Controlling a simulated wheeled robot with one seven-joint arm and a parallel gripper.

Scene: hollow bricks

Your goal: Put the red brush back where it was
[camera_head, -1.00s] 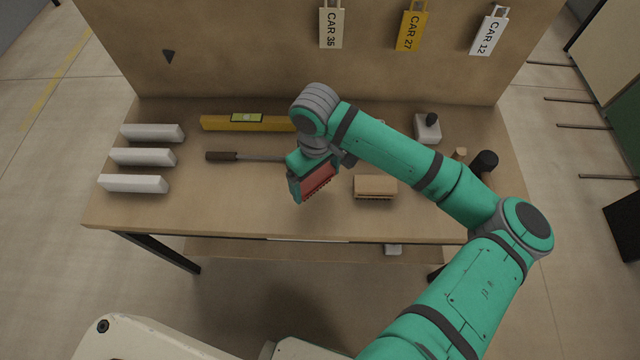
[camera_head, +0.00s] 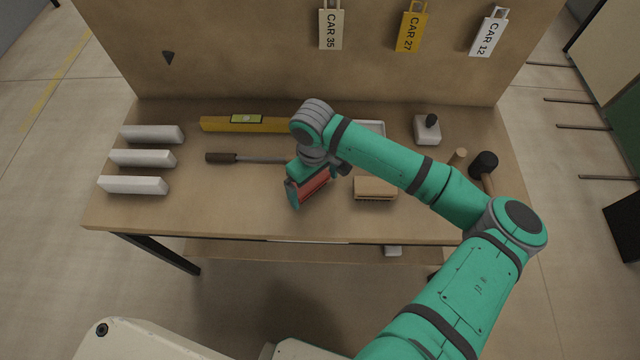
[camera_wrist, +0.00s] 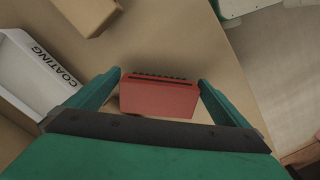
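The red brush (camera_head: 314,188) is between the green fingers of my gripper (camera_head: 308,188), over the front middle of the workbench (camera_head: 235,205). In the wrist view the brush (camera_wrist: 158,97) spans the gap between both fingertips (camera_wrist: 160,80), which meet its ends, with a row of dark bristles or holes along its far edge. The gripper is shut on it. The brush is low over the bench top; I cannot tell whether it touches the wood.
A tan brush (camera_head: 375,188) lies close to the right. A file (camera_head: 245,158) and a yellow level (camera_head: 245,123) lie behind. White blocks (camera_head: 138,158) stand left; a mallet (camera_head: 485,165) lies right. A white box marked COATING (camera_wrist: 35,72) shows in the wrist view. Front-left bench is clear.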

